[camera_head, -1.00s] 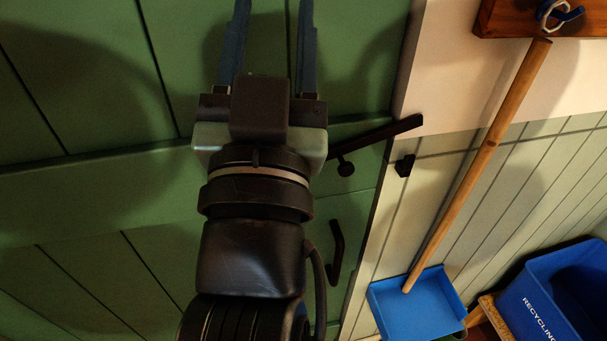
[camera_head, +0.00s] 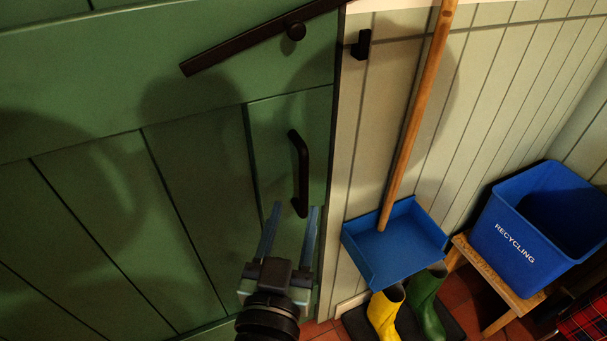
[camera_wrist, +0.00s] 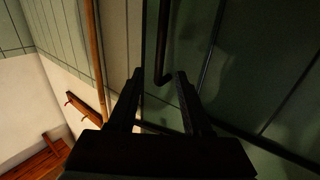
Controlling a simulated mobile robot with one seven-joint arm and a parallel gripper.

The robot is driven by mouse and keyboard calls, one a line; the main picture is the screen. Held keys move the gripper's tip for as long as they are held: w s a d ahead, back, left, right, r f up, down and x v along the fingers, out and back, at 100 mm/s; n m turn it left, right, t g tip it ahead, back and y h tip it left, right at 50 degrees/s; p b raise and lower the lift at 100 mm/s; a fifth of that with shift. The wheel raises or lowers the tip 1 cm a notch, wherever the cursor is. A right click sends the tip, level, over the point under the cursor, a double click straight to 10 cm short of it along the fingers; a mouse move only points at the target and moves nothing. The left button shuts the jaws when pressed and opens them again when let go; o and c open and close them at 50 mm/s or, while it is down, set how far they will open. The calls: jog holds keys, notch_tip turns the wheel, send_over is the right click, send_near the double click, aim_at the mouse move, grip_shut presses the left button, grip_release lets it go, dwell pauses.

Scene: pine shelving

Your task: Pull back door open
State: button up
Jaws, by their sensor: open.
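The green plank door (camera_head: 180,190) fills the left of the head view and looks shut against the pale frame. Its black pull handle (camera_head: 301,172) stands upright near the right edge. A black latch bar (camera_head: 245,44) slants across the door above it, raised at its right end clear of the black catch (camera_head: 362,44) on the frame. My gripper (camera_head: 291,212) is open, with its fingers pointing up at the lower end of the handle. In the wrist view the handle (camera_wrist: 165,55) shows beyond the open fingers (camera_wrist: 158,73). Contact cannot be told.
Right of the door, a blue long-handled dustpan (camera_head: 395,245) stands by the wall. A blue recycling bin (camera_head: 530,225) rests on a wooden bench (camera_head: 490,280) farther right.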

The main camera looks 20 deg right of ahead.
aim_at(303, 179)
jog(key=x, duration=0.9)
jog(key=shift+w+d+p, duration=0.1)
jog(key=shift+w+p, duration=0.05)
jog(key=shift+p, duration=0.2)
jog(key=shift+c, duration=0.3)
grip_shut()
dwell(0.5)
